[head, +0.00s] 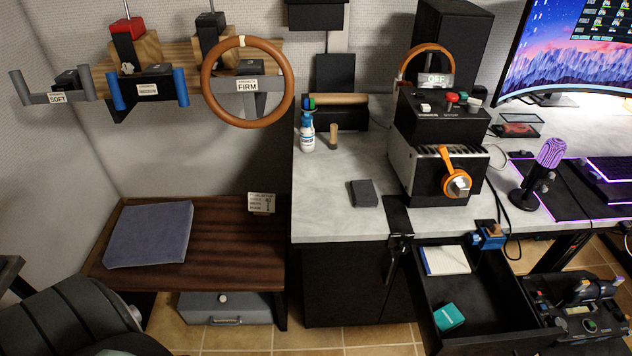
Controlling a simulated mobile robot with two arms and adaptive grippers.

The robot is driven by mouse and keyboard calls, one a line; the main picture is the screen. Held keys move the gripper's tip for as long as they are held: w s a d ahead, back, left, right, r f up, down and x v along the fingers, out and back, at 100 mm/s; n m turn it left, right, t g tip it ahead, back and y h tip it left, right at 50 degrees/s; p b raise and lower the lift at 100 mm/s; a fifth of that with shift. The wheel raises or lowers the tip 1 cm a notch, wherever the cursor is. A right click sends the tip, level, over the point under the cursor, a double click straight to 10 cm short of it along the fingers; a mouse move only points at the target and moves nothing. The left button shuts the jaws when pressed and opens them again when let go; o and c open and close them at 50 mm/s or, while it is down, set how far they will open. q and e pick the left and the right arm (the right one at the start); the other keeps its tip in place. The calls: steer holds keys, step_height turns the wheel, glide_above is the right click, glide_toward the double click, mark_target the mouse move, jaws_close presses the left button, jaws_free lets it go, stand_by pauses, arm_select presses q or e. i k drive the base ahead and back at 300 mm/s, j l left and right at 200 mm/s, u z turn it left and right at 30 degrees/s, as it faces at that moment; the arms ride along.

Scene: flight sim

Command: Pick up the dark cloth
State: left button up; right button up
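A small dark grey folded cloth (364,193) lies flat on the light grey countertop (325,215), near its front edge. It sits left of the metal-sided control box with the orange lever and right of the spray bottle. Nothing covers it. Neither of my grippers shows in the head view, so I cannot see whether they are open or shut.
A control box (437,170) stands right of the cloth; a black strap-like item (398,215) hangs over the counter edge. A white-blue bottle (307,132) stands behind. An open black drawer (480,315) juts out at lower right. A bench (230,245) holds a grey-blue cushion (150,234).

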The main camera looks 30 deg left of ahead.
mark_target(363, 192)
steer(key=u, duration=0.65)
